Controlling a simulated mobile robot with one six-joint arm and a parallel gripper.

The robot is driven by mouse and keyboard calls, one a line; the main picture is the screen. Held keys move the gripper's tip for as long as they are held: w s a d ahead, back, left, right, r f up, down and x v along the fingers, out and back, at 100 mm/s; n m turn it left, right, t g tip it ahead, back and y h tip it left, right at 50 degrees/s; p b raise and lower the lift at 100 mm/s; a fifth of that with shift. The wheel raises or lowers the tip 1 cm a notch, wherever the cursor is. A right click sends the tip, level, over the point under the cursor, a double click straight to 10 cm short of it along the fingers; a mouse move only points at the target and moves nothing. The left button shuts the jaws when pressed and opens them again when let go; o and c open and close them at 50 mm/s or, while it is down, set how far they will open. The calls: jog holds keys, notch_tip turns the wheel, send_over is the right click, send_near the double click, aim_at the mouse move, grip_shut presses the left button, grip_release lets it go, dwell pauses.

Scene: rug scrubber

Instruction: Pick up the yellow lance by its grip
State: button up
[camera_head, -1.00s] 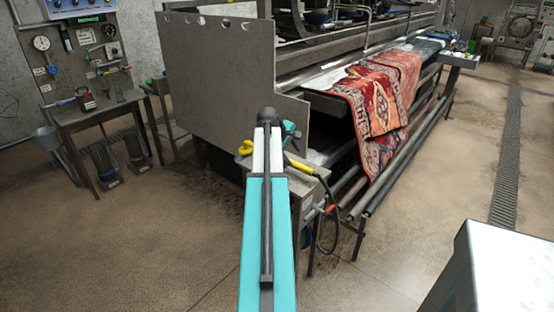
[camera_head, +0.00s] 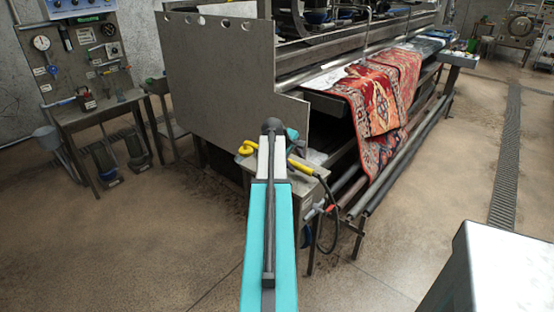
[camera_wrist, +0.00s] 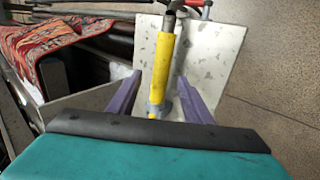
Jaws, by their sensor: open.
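The yellow lance (camera_head: 301,167) lies on a small metal stand (camera_head: 312,188) beside the machine, its middle hidden behind my arm. Its curved yellow end (camera_head: 244,149) shows left of the arm. In the wrist view the lance's yellow grip (camera_wrist: 163,65) runs up the picture between the two purple fingers of my gripper (camera_wrist: 159,80). The fingers are apart, one on each side of the grip. I cannot tell whether either finger touches it.
A black hose (camera_head: 337,215) hangs from the lance's right end. The big machine with its metal side panel (camera_head: 225,80) stands just behind, a red patterned rug (camera_head: 375,105) draped over it. A tool table (camera_head: 95,117) stands at left. The floor in front is open.

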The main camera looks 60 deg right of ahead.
aim_at(298, 165)
jog(key=shift+p+x, duration=0.3)
jog(key=shift+x, duration=1.3)
jog(key=shift+a+f, duration=0.1)
grip_shut()
